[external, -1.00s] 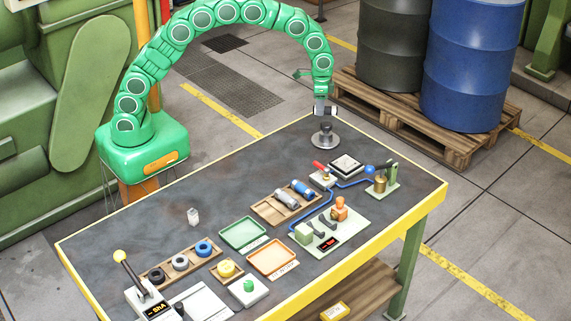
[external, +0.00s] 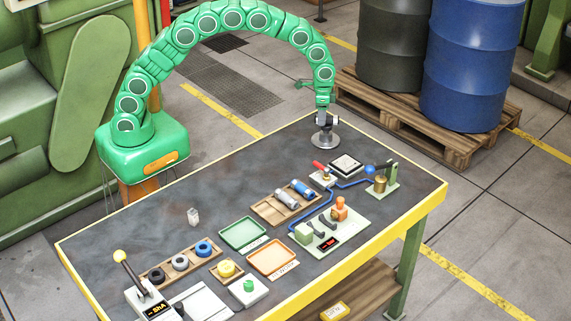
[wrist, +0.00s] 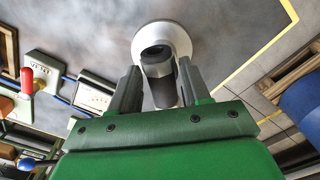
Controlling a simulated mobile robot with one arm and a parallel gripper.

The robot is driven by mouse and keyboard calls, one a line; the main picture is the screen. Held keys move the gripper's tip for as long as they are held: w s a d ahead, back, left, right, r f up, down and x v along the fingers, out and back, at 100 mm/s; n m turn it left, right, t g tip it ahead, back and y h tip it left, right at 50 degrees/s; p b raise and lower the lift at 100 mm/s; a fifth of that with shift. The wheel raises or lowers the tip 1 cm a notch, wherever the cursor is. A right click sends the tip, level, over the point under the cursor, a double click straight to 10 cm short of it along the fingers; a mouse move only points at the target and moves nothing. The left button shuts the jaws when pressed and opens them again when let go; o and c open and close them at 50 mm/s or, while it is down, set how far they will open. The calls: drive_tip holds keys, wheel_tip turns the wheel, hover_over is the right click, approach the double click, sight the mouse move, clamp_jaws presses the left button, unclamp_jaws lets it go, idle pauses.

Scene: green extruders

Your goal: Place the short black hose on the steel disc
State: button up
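The steel disc (external: 325,142) lies flat at the far corner of the table. It also shows as a pale round plate in the wrist view (wrist: 175,33). My gripper (external: 326,121) is low over the disc, pointing down. In the wrist view the short black hose (wrist: 157,68), a dark cylinder with a greyer near part, sits between my two fingers (wrist: 160,78) and overlaps the disc. The fingers appear closed on it. Whether its underside touches the disc is hidden.
A wooden tray (external: 268,209) holds a grey hose and a blue hose (external: 302,189). The table left of the disc is clear.

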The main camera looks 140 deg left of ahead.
drive_tip(key=shift+o, duration=1.1)
drive_tip(key=shift+r, duration=0.1)
wheel_tip(320, 180, up, 12)
